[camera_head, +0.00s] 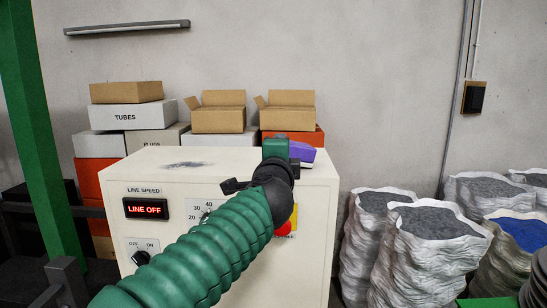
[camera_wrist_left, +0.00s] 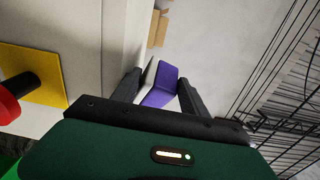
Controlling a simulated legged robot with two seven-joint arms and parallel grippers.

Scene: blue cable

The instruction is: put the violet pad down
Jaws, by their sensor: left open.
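The violet pad (camera_head: 304,153) shows at the right end of the white cabinet's top (camera_head: 225,158), partly hidden behind my left gripper (camera_head: 287,157). It has a pale side. In the left wrist view the pad (camera_wrist_left: 161,86) lies between the two dark fingers of my left gripper (camera_wrist_left: 160,78), which are spread open, with a gap at the right finger. I cannot tell whether the pad touches the left finger, or whether it rests fully on the cabinet. My right gripper is not in view.
The cabinet front has a lit "LINE OFF" display (camera_head: 146,208), knobs and a red button (camera_head: 293,222) on yellow. Cardboard boxes (camera_head: 218,112) stand behind. Sacks (camera_head: 430,240) stand at right. A dark smudge (camera_head: 187,165) marks the otherwise bare left part of the top.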

